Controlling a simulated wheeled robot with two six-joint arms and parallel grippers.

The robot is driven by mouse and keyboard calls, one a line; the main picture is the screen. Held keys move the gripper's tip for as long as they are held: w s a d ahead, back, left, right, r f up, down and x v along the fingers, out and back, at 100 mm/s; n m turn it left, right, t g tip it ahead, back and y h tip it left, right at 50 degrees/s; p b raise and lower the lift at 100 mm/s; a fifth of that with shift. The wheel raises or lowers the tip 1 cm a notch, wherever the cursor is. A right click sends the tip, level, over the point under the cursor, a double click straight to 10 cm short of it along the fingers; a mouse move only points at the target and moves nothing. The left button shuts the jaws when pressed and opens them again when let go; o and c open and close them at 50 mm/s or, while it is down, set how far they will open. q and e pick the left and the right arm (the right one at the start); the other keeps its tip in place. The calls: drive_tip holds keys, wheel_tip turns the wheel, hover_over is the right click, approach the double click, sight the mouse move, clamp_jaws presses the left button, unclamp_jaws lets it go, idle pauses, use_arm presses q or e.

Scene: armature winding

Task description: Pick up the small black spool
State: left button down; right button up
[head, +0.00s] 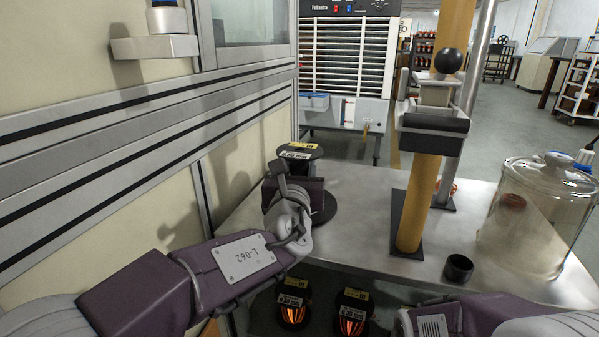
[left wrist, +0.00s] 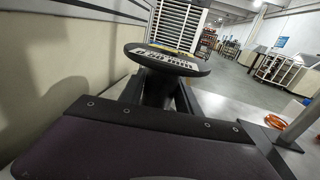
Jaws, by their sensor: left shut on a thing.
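The small black spool (head: 299,151) stands upright at the left end of the metal table, with a yellow-and-white label on its top flange. Its wide lower flange (head: 325,211) shows behind my gripper, at table level. My left gripper (head: 299,176) is shut on the spool's core between the flanges. In the left wrist view the top flange (left wrist: 168,60) sits above the fingers (left wrist: 160,95), and the core is partly hidden. I cannot tell whether the spool's base touches the table. My right gripper is out of view; only my right forearm shows at the bottom.
The metal table (head: 375,190) has a yellow post (head: 420,200) in its middle, a small black cup (head: 458,268) and a glass jar (head: 535,220) at right. Two spools with copper wire (head: 293,310) sit below the table's front edge. A panelled wall (head: 100,130) stands close at left.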

use_arm(q)
drive_tip(key=d+r+p, duration=0.8)
drive_tip(key=d, duration=0.3)
drive_tip(key=shift+s+d+r, duration=0.15)
drive_tip(key=shift+s+d, duration=0.2)
drive_tip(key=shift+s, duration=0.1)
